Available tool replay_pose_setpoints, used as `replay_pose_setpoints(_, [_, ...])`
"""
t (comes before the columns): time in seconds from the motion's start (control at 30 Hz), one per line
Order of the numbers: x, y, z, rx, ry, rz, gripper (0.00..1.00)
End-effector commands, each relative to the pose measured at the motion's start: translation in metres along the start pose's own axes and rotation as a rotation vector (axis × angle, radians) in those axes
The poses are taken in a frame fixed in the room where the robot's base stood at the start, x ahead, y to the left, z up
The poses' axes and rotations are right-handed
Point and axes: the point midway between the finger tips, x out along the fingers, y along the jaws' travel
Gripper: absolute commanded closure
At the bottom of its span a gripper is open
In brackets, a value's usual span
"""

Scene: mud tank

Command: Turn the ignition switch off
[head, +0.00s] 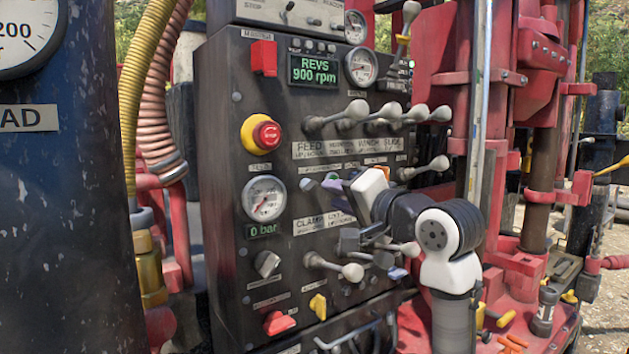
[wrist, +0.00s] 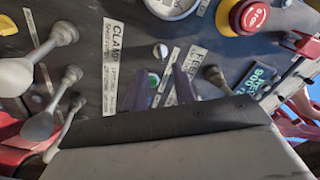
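The dark control panel (head: 225,190) carries several switches, knobs and levers. I cannot read which one is labelled as the ignition switch. A red switch (head: 264,58) sits at its upper left, beside a green display (head: 314,71) reading REVS 900 rpm. A small green-faced control (wrist: 153,79) lies close to the tip of one finger in the wrist view. My gripper (wrist: 165,74) is open, with a narrow gap between its purple fingers and nothing seen held. In the head view my gripper (head: 333,190) is close to the middle of the panel, partly hiding its labels.
A red emergency stop button (head: 267,135) and a pressure gauge (head: 264,198) are left of my gripper. Round-ended levers (head: 357,109) stick out above it, and another lever (head: 352,271) below. A red knob (head: 278,322) and yellow knob (head: 318,305) sit low on the panel.

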Motion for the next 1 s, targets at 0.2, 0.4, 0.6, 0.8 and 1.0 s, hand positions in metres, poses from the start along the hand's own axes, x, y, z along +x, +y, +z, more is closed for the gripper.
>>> replay_pose_setpoints(0.2, [0.043,-0.002,-0.001,0.0,-0.001,0.002,0.73])
replay_pose_setpoints(0.4, [0.064,-0.001,0.0,0.0,0.0,0.001,0.73])
replay_pose_setpoints(0.6, [0.068,0.0,0.0,-0.002,0.001,0.0,0.73])
replay_pose_setpoints(0.8, [0.068,0.0,0.0,-0.001,0.001,0.0,0.78])
replay_pose_setpoints(1.0, [0.068,0.0,0.0,-0.001,0.001,0.0,1.0])
